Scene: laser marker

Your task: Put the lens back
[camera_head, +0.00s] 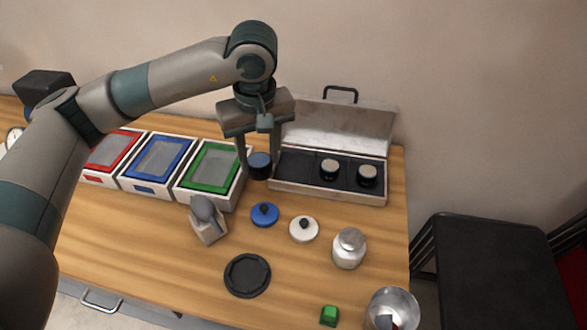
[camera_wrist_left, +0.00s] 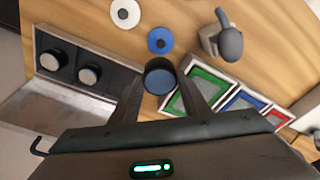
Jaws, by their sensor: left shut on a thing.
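My left gripper (camera_head: 258,162) is shut on a dark round lens (camera_head: 259,168) with a bluish top. It holds the lens near the left end of the open lens case (camera_head: 330,191), beside the green-framed box. The case has a dark insert, and two lenses, a middle one (camera_head: 330,169) and a right one (camera_head: 368,176), sit in it. In the left wrist view the held lens (camera_wrist_left: 160,78) is between the fingers, with the case (camera_wrist_left: 78,98) to its left. The left part of the case is partly hidden in the head view. My right gripper is not in view.
Boxes with red (camera_head: 112,150), blue (camera_head: 161,159) and green (camera_head: 211,167) frames stand at the left. A blue lid (camera_head: 265,214), a white lid (camera_head: 304,229), a jar (camera_head: 348,249), a grey tool in a holder (camera_head: 207,222) and a black ring (camera_head: 247,275) occupy the front.

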